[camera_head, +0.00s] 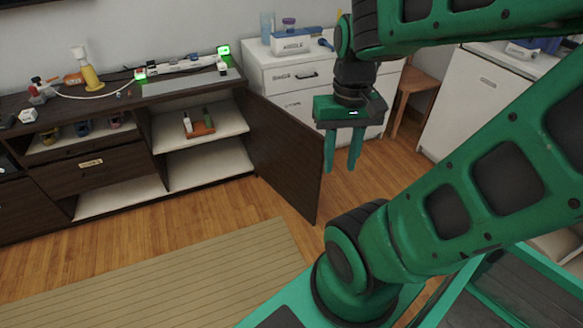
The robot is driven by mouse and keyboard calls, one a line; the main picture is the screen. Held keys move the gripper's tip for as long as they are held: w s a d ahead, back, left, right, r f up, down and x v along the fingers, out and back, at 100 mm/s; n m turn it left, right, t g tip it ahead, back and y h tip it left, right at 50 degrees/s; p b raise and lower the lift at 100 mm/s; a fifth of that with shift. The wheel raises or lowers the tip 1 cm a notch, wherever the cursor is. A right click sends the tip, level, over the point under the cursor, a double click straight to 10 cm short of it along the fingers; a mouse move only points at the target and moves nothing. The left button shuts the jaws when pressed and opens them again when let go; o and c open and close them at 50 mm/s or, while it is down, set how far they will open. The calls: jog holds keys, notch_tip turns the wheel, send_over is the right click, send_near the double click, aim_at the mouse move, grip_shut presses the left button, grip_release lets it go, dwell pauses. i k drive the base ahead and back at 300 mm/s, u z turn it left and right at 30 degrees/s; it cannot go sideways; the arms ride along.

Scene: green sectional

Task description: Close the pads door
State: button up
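A dark brown cabinet door (282,150) stands wide open, swung out from the right end of the low dark cabinet (120,160). I see its inner face; no label shows on it, and its outer face is hidden. The open compartment behind it has white shelves, with a small brown tray (200,129) of bottles on the upper one. My gripper (342,168) points down just right of the door's free edge in the picture. Its two green fingers are apart with floor showing between them, and nothing is held. I cannot tell whether it touches the door.
A white drawer cabinet (290,78) stands behind the door, with a wooden stool (412,90) to its right. A striped rug (180,275) lies on the wooden floor in front. The floor between rug and cabinet is clear.

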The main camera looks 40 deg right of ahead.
aim_at(288, 154)
jog(key=z, duration=0.05)
jog(key=k, duration=0.2)
jog(key=z, duration=1.8)
jog(key=i, duration=3.7)
jog(key=u, duration=2.55)
